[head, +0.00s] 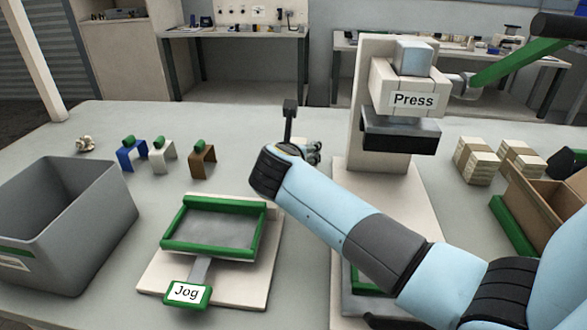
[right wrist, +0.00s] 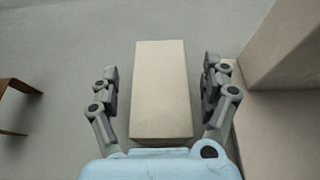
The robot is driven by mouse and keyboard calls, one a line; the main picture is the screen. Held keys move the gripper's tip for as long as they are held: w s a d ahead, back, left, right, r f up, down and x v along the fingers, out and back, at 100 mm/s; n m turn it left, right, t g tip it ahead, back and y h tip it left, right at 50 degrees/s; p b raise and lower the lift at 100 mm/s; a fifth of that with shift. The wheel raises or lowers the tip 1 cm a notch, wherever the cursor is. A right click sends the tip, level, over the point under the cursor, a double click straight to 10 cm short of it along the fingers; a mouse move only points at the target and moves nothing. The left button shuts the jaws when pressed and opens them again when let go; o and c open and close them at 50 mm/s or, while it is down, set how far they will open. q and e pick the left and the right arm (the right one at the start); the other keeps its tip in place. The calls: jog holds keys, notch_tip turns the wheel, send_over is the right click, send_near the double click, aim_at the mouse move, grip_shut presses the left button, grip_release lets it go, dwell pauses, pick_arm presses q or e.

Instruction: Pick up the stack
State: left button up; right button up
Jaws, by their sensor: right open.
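A pale, plain-topped rectangular stack (right wrist: 162,92) lies lengthwise between the fingers of my right gripper (right wrist: 160,78) in the right wrist view. The gripper is open, with a gap between the stack and the fingers on each side. In the head view my right gripper (head: 314,153) is over the middle of the table, left of the press (head: 350,125). The stack is hidden there behind my wrist and gripper. My left gripper is not in view.
A green-rimmed jog tray (head: 213,252) stands front centre, with a grey bin (head: 65,220) to its left. Blue, white and brown (head: 203,160) small stands are at the back left. Banded stacks (head: 477,162) and a cardboard box (head: 545,205) are at the right.

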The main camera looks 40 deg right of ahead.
jog(key=shift+w+d+f, duration=0.1)
jog(key=shift+w+d, duration=0.05)
jog(key=c, duration=1.3)
jog(key=shift+c, duration=0.2)
jog(key=shift+r, duration=0.2)
